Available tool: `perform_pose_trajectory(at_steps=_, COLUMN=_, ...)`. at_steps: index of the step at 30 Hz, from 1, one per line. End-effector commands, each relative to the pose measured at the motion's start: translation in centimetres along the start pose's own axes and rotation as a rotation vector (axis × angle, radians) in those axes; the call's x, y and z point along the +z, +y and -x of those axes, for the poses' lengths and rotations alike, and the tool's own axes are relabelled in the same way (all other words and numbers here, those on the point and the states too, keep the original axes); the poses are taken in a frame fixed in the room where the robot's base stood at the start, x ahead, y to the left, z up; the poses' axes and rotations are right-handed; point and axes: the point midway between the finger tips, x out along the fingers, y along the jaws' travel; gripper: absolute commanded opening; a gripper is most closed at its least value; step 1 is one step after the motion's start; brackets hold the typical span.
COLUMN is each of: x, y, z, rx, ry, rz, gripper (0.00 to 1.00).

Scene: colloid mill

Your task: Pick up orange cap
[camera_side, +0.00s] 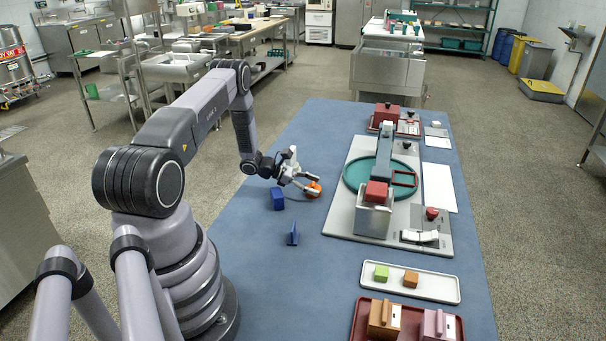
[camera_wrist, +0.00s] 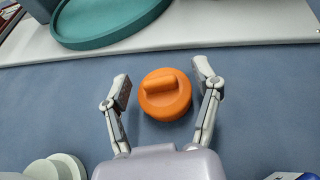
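The orange cap (camera_wrist: 165,104) is round with a raised bar grip on top. It rests on the blue table top, and in the side view the cap (camera_side: 314,188) sits at my gripper's tips. My gripper (camera_wrist: 161,86) is open, with one finger on each side of the cap in the wrist view. Gaps of blue table show between the cap and both fingers, so they appear apart from it. In the side view my gripper (camera_side: 305,184) is low over the table and partly covers the cap.
A grey machine base (camera_side: 342,218) with a teal round tray (camera_side: 352,184) stands right of the cap. Blue blocks (camera_side: 278,198) and (camera_side: 293,235) lie to the left and front. A white tray (camera_side: 440,288) with small blocks and a red tray (camera_side: 362,330) are nearer the front.

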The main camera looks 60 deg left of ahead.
Motion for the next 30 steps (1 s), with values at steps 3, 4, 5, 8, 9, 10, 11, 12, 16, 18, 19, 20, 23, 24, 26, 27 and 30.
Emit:
perform_pose_trajectory(at_steps=3, x=0.02, y=0.01, z=0.03, rx=0.0, ry=0.0, rz=0.0, gripper=0.48)
perform_pose_trajectory(at_steps=4, x=0.02, y=0.01, z=0.03, rx=0.0, ry=0.0, rz=0.0, gripper=0.44)
perform_pose_trajectory(at_steps=5, x=0.02, y=0.01, z=0.03, rx=0.0, ry=0.0, rz=0.0, gripper=0.41)
perform_pose_trajectory(at_steps=8, x=0.02, y=0.01, z=0.04, rx=0.0, ry=0.0, rz=0.0, gripper=0.28)
perform_pose_trajectory(at_steps=9, x=0.02, y=0.0, z=0.04, rx=0.0, ry=0.0, rz=0.0, gripper=0.22)
perform_pose_trajectory(at_steps=10, x=0.02, y=0.0, z=0.04, rx=0.0, ry=0.0, rz=0.0, gripper=0.18)
perform_pose_trajectory(at_steps=11, x=0.01, y=0.0, z=0.04, rx=0.0, ry=0.0, rz=0.0, gripper=0.14)
perform_pose_trajectory(at_steps=12, x=0.0, y=0.0, z=0.04, rx=0.0, ry=0.0, rz=0.0, gripper=0.09)
perform_pose_trajectory(at_steps=16, x=-0.04, y=-0.01, z=0.04, rx=0.0, ry=0.001, rz=0.0, gripper=0.08)
perform_pose_trajectory(at_steps=18, x=-0.06, y=-0.01, z=0.04, rx=0.0, ry=0.002, rz=0.0, gripper=0.07)
perform_pose_trajectory(at_steps=19, x=-0.06, y=-0.01, z=0.04, rx=0.0, ry=0.002, rz=0.0, gripper=0.07)
perform_pose_trajectory(at_steps=20, x=-0.07, y=-0.01, z=0.04, rx=0.0, ry=0.002, rz=0.001, gripper=0.07)
perform_pose_trajectory(at_steps=23, x=-0.09, y=-0.02, z=0.04, rx=0.0, ry=0.003, rz=0.001, gripper=0.07)
perform_pose_trajectory(at_steps=24, x=-0.1, y=-0.02, z=0.04, rx=0.0, ry=0.003, rz=0.001, gripper=0.07)
perform_pose_trajectory(at_steps=26, x=-0.05, y=-0.02, z=0.06, rx=0.0, ry=0.003, rz=0.001, gripper=0.07)
perform_pose_trajectory(at_steps=27, x=0.05, y=0.0, z=0.11, rx=0.001, ry=0.004, rz=0.001, gripper=0.07)
perform_pose_trajectory(at_steps=30, x=0.64, y=0.05, z=0.35, rx=0.001, ry=0.003, rz=-0.001, gripper=0.0)
